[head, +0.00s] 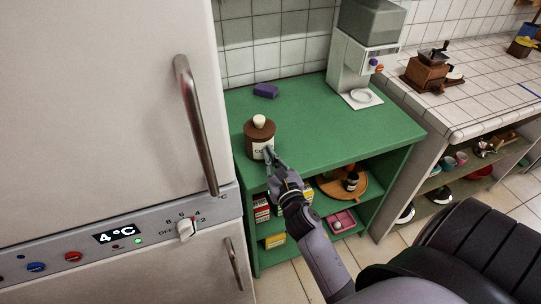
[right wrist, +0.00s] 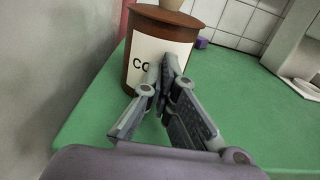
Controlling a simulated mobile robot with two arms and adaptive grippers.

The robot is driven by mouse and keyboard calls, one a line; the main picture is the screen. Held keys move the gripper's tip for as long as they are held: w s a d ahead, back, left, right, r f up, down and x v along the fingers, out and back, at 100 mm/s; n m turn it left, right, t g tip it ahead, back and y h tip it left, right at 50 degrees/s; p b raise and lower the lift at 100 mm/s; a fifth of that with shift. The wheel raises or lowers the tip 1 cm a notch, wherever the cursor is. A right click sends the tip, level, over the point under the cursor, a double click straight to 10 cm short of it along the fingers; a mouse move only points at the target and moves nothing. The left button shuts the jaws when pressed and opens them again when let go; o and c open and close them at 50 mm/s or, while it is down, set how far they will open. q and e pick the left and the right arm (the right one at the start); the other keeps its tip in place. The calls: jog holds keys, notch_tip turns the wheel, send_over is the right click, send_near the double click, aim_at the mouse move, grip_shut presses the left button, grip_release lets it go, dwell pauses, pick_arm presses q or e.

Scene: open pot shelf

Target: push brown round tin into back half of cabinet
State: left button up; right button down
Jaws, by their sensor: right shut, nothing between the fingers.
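The brown round tin (head: 259,140) stands upright near the left front of the green cabinet top (head: 315,130). It has a cream label and a pale knob on its lid. It also fills the upper middle of the right wrist view (right wrist: 133,45), its label partly hidden by my fingers. My right gripper (head: 270,157) is shut and empty, its fingertips at the front of the tin's label. In the right wrist view the fingertips (right wrist: 164,65) overlap the label; I cannot tell whether they touch. My left gripper is not in view.
A purple block (head: 265,90) lies behind the tin. A grey-white machine (head: 366,50) stands at the back right of the green top. The fridge (head: 110,90) borders the left side. The top's middle is clear. Lower shelves hold boxes and a wooden tray (head: 325,187).

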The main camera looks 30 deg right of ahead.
jog(key=shift+w, duration=0.1)
jog(key=b+x, duration=0.4)
jog(key=x, duration=1.5)
